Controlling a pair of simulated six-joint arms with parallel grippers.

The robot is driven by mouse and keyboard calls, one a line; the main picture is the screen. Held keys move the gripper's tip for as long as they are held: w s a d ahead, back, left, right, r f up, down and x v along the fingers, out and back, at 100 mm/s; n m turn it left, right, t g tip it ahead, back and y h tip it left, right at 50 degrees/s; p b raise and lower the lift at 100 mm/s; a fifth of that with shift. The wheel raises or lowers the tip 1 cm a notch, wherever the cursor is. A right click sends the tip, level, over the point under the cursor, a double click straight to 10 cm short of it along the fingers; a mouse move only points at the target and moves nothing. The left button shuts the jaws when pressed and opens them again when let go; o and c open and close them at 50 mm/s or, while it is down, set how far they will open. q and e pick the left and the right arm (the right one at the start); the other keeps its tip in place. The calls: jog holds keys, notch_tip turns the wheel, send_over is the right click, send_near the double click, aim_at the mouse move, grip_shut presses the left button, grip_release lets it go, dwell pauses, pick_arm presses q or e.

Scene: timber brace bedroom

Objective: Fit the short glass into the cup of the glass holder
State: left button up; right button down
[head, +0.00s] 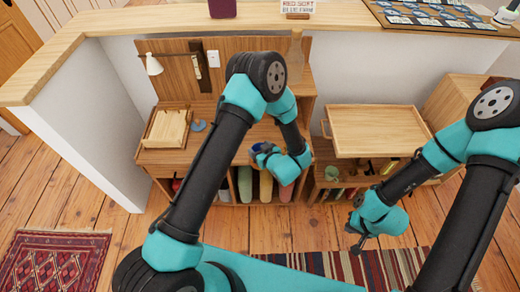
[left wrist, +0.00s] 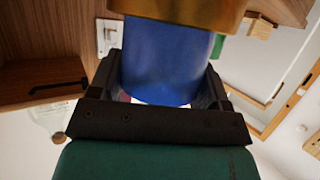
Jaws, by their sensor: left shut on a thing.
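My left gripper (head: 258,149) is shut on a blue cylinder, which I take for the short glass (left wrist: 165,62). In the left wrist view the glass sits between the two dark fingers. A gold-brown band (left wrist: 190,10) lies across the glass's far end at the top edge of that view. I cannot tell whether this is the glass holder's cup or part of the glass. In the head view only a little blue shows at the gripper, over the front of the wooden desk. My right gripper (head: 356,232) hangs above the floor at the right; its jaw opening is unclear.
A wooden tray (head: 167,129), a blue-grey item (head: 198,126) and a white lamp (head: 152,64) are at the desk's left. A wooden bottle shape (head: 296,55) stands behind. Coloured rolls (head: 265,187) fill the compartments below. A light wooden board (head: 375,131) lies right.

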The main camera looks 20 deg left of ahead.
pick_arm(q)
jog(key=shift+f, duration=0.15)
jog(key=o, duration=1.3)
jog(key=shift+s+d+r, duration=0.1)
jog(key=shift+d+r, duration=0.05)
jog(key=shift+r, duration=0.1)
jog(key=v, duration=1.1)
jog(key=shift+s+d, duration=0.2)
jog(key=shift+d, duration=0.05)
jog(key=shift+w+a, duration=0.1)
